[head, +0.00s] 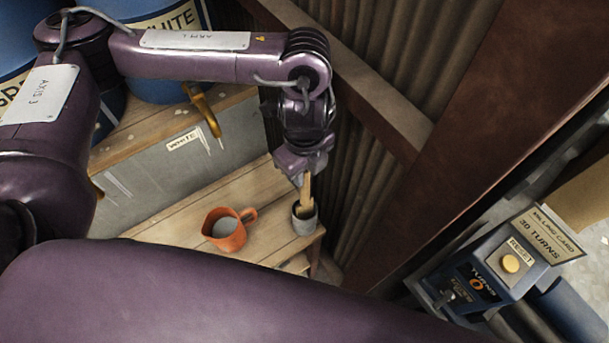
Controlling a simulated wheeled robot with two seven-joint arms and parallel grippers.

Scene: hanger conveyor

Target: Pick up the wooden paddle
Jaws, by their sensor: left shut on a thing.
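The wooden paddle (306,197) stands upright in a small grey cup (304,221) near the right end of a wooden bench. My left gripper (303,180) points down over the cup and is shut on the upper part of the paddle. The paddle's lower end is hidden inside the cup. The gripper covers its top. My right gripper is not in view.
An orange mug (226,230) with grey contents stands on the bench (178,222) left of the cup. Behind are a grey box labelled WHITE (160,175), a brass tap (207,110) and blue drums (165,90). A corrugated wall (345,185) rises close behind the cup. A control box (490,275) stands at right.

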